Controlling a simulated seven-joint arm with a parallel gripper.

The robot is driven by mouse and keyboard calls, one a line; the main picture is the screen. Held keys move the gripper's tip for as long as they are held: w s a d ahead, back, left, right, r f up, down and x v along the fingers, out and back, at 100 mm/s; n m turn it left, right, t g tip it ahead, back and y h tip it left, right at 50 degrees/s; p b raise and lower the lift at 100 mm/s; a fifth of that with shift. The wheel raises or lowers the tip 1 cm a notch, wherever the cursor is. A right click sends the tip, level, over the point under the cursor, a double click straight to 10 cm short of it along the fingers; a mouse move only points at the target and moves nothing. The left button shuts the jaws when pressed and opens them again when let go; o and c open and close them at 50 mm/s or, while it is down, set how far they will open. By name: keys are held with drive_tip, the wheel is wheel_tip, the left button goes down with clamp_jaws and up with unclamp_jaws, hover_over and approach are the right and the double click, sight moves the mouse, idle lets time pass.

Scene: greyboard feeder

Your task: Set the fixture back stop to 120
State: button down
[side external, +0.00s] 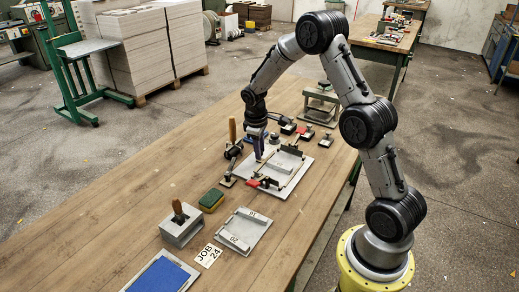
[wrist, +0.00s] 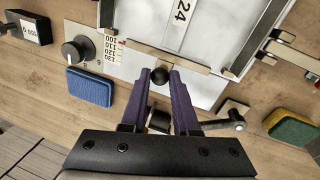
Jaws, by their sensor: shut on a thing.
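The fixture (side external: 288,183) is a pale plate with rails on the bench in the side view. In the wrist view, its back stop (wrist: 190,63) is a tan bar across the white plate. A black ball knob (wrist: 160,75) sits at the bar's near edge. My gripper (wrist: 161,74) has its purple fingers shut on this knob; it also shows over the fixture in the side view (side external: 258,156). A number scale (wrist: 111,52) with marks including 100, 110 and 120 lies left of the bar. A small red mark shows beside the scale; I cannot tell its exact reading.
A dial knob (wrist: 78,50) and a blue sponge (wrist: 89,87) lie left of the scale. A green and yellow sponge (side external: 211,201), a numbered tray (side external: 243,231), a grey block (side external: 182,229) and a job card (side external: 208,255) stand nearer the front.

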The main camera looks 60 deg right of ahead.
drive_tip(key=shift+w, duration=1.05)
drive_tip(key=c, duration=0.7)
unclamp_jaws()
drive_tip(key=shift+o, duration=0.2)
wheel_tip(320, 180, up, 14)
drive_tip(key=a, duration=0.2)
drive_tip(key=shift+s+a+f, duration=0.15)
drive_tip(key=shift+s+a, duration=0.15)
drive_tip(key=shift+a, duration=0.05)
